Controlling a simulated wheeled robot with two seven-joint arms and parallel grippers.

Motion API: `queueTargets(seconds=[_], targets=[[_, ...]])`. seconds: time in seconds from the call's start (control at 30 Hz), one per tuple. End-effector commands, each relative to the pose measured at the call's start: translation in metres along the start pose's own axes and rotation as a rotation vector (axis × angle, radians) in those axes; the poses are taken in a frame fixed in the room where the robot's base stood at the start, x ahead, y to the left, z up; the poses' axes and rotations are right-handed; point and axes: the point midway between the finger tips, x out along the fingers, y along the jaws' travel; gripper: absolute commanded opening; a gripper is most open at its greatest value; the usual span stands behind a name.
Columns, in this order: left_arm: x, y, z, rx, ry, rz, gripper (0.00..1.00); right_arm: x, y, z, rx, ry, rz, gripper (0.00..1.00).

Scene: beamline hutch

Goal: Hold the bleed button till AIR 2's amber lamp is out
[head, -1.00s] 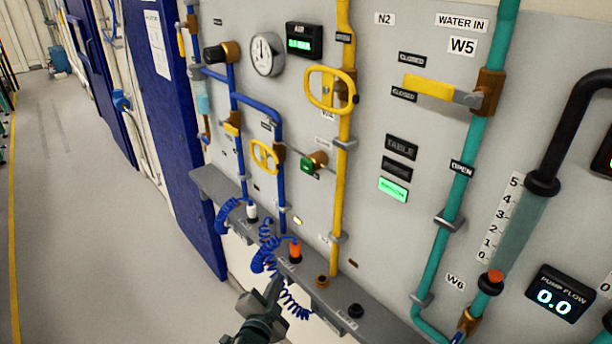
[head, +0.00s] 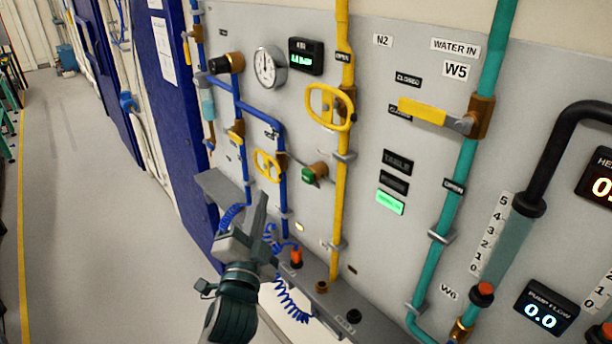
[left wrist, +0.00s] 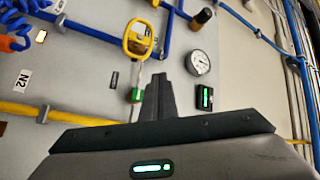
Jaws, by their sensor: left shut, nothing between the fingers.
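A small green button (head: 308,175) on a brass fitting sits on the grey panel between the blue pipe and the yellow pipe. It also shows in the left wrist view (left wrist: 136,95), just left of my fingertips. I cannot read a label naming it the bleed button. A small amber lamp (head: 299,227) glows low on the panel beside the blue pipe, and it is lit in the left wrist view (left wrist: 41,36) too. My left gripper (head: 261,200) is shut and empty, pointing up, left of and below the green button. My right gripper is not in view.
A yellow handwheel (head: 267,166) on the blue pipe and a larger one (head: 328,107) on the yellow pipe stand out near the button. A grey ledge (head: 375,325) carries couplings, including an orange one (head: 296,258). Coiled blue hose (head: 290,302) hangs by it. The left floor is open.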

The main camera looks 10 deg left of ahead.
Motion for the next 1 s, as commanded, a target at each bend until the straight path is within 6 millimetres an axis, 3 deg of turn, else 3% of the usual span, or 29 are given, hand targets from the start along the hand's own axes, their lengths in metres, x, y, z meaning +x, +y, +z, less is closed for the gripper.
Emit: queueTargets(seconds=[0.57, 1.0], targets=[[0.005, 0.004, -0.004, -0.001, 0.0, -0.002, 0.0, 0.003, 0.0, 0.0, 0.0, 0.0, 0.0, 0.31], [0.036, 0.028, -0.025, -0.001, 0.001, -0.001, 0.0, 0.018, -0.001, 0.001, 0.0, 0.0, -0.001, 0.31]])
